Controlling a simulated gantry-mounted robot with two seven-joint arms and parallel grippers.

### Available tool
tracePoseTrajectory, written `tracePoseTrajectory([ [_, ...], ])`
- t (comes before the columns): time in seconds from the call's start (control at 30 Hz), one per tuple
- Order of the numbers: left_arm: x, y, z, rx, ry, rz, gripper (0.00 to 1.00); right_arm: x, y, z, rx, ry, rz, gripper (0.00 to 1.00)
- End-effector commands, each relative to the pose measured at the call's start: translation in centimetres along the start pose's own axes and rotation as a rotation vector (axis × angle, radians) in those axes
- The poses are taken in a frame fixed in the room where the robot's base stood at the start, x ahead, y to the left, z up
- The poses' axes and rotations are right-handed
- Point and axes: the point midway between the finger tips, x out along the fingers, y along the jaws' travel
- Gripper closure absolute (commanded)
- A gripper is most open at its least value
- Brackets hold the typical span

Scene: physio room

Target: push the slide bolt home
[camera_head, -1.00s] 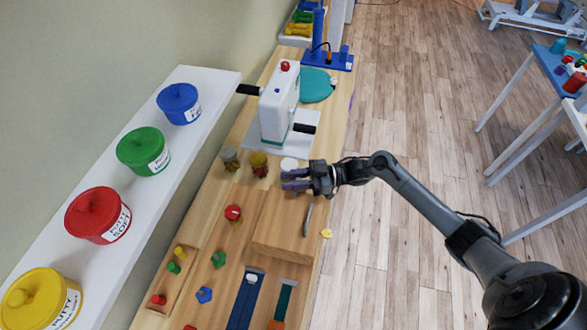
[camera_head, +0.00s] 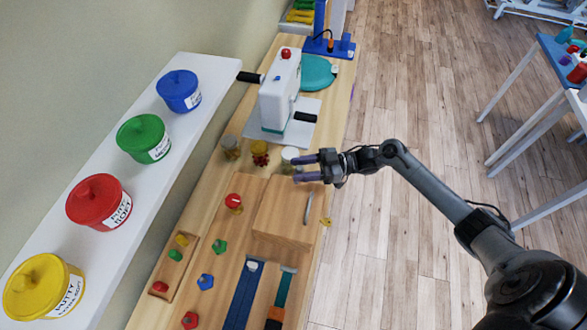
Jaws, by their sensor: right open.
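I cannot tell for certain which part is the slide bolt. A thin grey metal bar (camera_head: 308,208) lies on the raised wooden block (camera_head: 277,217) on the bench. My right gripper (camera_head: 305,168) is open and empty, with its two purple fingers pointing left. It is above the far end of the block, beyond the metal bar and apart from it. Its fingers are close to a white-lidded jar (camera_head: 290,155) and partly cover it. My left gripper is not in view.
Blue (camera_head: 244,295) and teal (camera_head: 285,288) strips lie at the near end. A white hand-crank device (camera_head: 281,95) stands beyond. Putty tubs line the white shelf (camera_head: 135,160).

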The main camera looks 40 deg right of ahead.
Motion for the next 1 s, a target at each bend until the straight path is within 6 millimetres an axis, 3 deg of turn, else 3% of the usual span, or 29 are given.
tracePoseTrajectory([
  [0.2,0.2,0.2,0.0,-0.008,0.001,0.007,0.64,-4.0,0.0,0.1,0.001,-0.004,0.001,0.54],
  [0.43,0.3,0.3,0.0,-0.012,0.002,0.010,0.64,-6.9,-0.1,0.1,0.001,-0.002,-0.001,0.54],
  [1.0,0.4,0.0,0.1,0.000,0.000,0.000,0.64,-7.9,-0.1,0.0,0.000,0.001,-0.002,0.54],
])
